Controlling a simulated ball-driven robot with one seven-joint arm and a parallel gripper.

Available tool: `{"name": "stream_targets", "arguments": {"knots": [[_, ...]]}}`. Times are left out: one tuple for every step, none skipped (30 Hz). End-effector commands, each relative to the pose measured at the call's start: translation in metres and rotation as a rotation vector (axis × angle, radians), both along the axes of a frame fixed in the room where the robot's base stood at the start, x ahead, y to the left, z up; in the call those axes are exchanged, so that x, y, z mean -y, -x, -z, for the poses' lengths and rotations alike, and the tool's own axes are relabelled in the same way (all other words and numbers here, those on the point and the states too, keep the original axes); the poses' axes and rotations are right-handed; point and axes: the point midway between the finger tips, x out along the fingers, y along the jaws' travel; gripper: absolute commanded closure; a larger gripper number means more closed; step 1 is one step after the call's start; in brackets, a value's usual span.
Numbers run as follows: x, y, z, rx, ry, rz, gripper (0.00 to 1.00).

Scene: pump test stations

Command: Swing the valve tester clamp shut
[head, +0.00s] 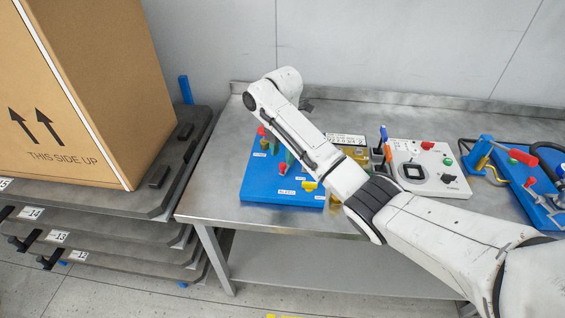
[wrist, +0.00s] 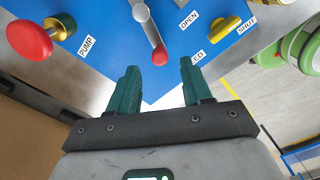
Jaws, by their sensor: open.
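The valve tester is a blue board (head: 258,185) at the table's left end; its blue plate (wrist: 215,15) fills the top of the wrist view. A grey bar with a red tip (wrist: 160,55), apparently the clamp's handle, stands out from it; its red end shows in the head view (head: 283,168). My gripper (wrist: 159,66) is open, its green fingers on either side of the red tip, with no clear contact. In the head view my arm covers part of the board. The clamp's far end is out of the wrist view.
A red PUMP knob (wrist: 30,40) and a yellow valve handle (wrist: 225,30) by OPEN and SHUT labels flank the bar. A white panel (head: 430,165) and another blue station (head: 535,205) stand right.

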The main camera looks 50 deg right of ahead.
Motion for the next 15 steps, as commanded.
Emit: {"name": "stream_targets", "arguments": {"knots": [[0.0,0.001,0.008,-0.003,-0.001,0.001,0.51],[0.0,0.001,0.012,-0.003,-0.001,0.001,0.51],[0.0,0.001,0.018,-0.002,-0.001,0.001,0.51],[0.0,0.001,0.021,-0.002,-0.001,0.001,0.51],[0.0,0.0,0.025,-0.001,0.0,0.001,0.51],[0.0,0.0,0.029,-0.002,0.0,0.001,0.51],[0.0,0.001,0.031,-0.002,0.0,0.001,0.51],[0.0,0.0,0.033,-0.001,0.0,0.001,0.51],[0.0,0.0,0.036,0.0,0.0,0.001,0.51],[0.0,0.0,0.037,0.0,0.0,0.001,0.51],[0.0,0.0,0.038,0.001,0.0,0.001,0.51],[0.0,0.0,0.039,0.0,0.0,0.001,0.51],[0.0,0.0,0.039,0.0,0.0,0.001,0.51],[0.0,0.0,0.039,0.001,0.0,0.001,0.51],[0.0,0.0,0.039,0.001,0.0,0.001,0.51]]}}
